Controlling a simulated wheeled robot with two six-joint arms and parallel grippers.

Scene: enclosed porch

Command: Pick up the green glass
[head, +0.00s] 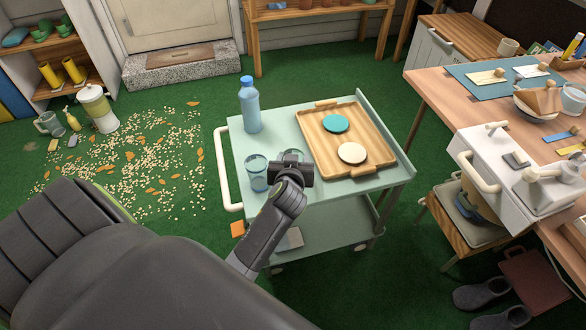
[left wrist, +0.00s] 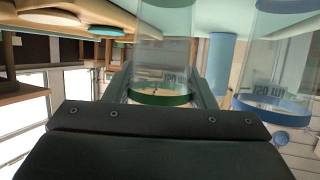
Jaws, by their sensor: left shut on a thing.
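The green glass is clear with a green band and shows in the left wrist view (left wrist: 162,97), where the picture is upside down. It stands between the two fingers of my left gripper (left wrist: 163,88), which is shut on it. In the head view my left gripper (head: 292,160) is over the cart's near side and hides most of this glass. I cannot tell whether the glass touches the cart top. A clear glass with a blue band (left wrist: 258,103) is beside it, apart from the fingers, and also shows in the head view (head: 257,174). My right gripper is not in view.
The pale green cart (head: 240,145) also bears a blue bottle (head: 250,105) and a wooden tray (head: 318,160) with a teal disc (head: 335,123) and a cream disc (head: 352,153). A wooden desk (head: 430,88) stands at right. Spilled bits litter the floor at left.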

